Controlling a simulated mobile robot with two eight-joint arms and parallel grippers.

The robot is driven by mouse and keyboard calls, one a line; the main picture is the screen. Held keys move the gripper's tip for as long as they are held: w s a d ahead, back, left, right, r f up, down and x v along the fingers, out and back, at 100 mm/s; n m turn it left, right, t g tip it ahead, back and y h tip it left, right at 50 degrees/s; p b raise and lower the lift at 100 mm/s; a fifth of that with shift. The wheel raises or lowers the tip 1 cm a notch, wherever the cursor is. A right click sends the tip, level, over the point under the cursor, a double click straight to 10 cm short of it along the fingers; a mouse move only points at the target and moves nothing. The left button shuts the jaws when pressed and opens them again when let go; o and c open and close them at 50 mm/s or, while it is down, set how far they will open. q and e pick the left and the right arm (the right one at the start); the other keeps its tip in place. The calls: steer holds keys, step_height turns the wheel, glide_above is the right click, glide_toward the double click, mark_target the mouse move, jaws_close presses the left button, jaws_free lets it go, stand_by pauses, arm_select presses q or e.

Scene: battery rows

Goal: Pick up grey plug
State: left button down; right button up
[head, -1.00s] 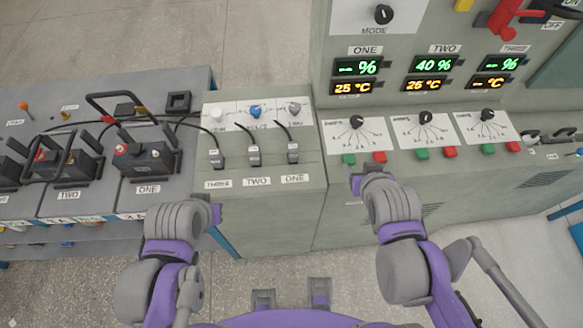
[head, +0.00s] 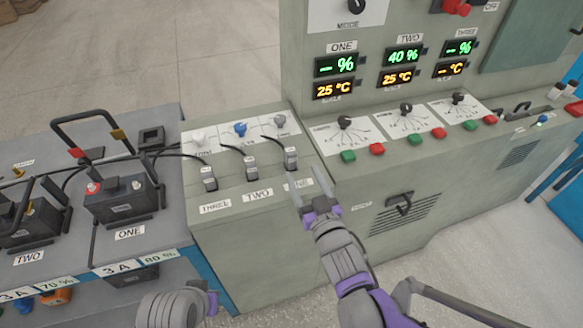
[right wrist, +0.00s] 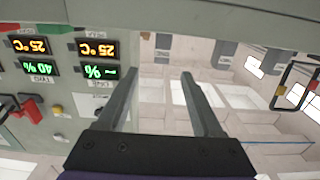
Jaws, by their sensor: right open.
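A grey, knob-like plug (head: 279,121) sits on the white panel at the right of a row with a white one (head: 198,138) and a blue one (head: 240,129). Below it, a dark grey cable connector (head: 291,158) stands upright above the label ONE. My right gripper (head: 308,188) is open and empty, in front of and just below that connector, partly covering the ONE label. Its two spread fingers (right wrist: 160,80) show in the right wrist view with nothing between them. My left gripper (head: 212,303) is low at the bottom, its fingers mostly hidden.
Connectors for THREE (head: 210,180) and TWO (head: 251,168) stand to the left. Battery ONE (head: 122,200) is on the grey bench at left. The control cabinet (head: 300,110) with displays rises behind; a dark handle (head: 399,202) juts from its front.

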mark_target(293, 156)
steer(key=x, duration=0.3)
steer(key=shift+x, duration=3.2)
steer(key=shift+s+a, duration=0.1)
steer(key=shift+a, duration=0.05)
steer(key=shift+c, duration=0.3)
jaws_close()
